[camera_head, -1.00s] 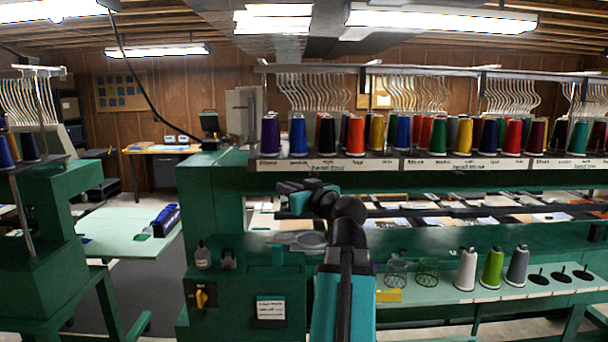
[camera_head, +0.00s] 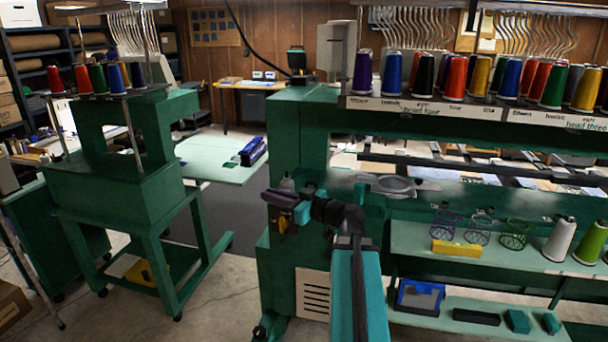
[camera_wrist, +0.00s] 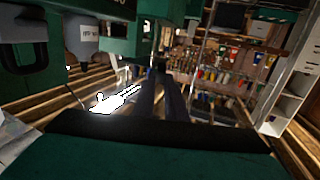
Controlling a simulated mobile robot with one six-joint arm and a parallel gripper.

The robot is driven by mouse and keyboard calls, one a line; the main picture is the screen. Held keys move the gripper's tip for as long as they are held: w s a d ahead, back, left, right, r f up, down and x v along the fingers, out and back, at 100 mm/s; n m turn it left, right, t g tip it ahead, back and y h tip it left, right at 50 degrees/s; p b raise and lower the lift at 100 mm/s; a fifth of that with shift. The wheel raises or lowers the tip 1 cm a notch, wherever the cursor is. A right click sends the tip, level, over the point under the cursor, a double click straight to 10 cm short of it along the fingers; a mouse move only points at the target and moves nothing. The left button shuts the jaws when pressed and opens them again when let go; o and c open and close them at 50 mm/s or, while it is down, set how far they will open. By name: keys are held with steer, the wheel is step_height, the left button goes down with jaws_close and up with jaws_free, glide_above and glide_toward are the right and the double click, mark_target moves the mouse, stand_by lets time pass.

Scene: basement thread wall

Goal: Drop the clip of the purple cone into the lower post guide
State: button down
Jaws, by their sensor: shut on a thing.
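The purple cone (camera_head: 362,73) stands upright at the left end of the upper cone shelf in the head view. My gripper (camera_head: 276,198) is low and left of it, in front of the left end of the green machine. Its dark fingers point left and are shut on the clip, which is too small and dark to make out. In the wrist view my fingers (camera_wrist: 160,72) lie close together, and the clip cannot be told from them. I cannot pick out the lower post guide or the thread from the cone.
Wire baskets (camera_head: 478,228), a yellow block (camera_head: 456,248) and a white cone (camera_head: 560,240) stand on the lower shelf.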

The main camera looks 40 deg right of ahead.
steer(key=a+f+n+g+y, duration=0.2)
steer(key=a+f, duration=0.3)
steer(key=a, duration=0.5)
steer(key=w+a+f+n+g+y, duration=0.1)
steer(key=a+f+n+g+y, duration=0.1)
steer(key=a+f, duration=0.4)
steer(key=a+f+n+g+y, duration=0.2)
steer(key=a+f+y, duration=0.3)
steer(key=a, duration=0.9)
steer(key=shift+w+a+f+n+g, duration=0.3)
steer(key=shift+w+a+f+n, duration=0.1)
steer(key=shift+f+n, duration=0.35)
steer(key=shift+s, duration=0.15)
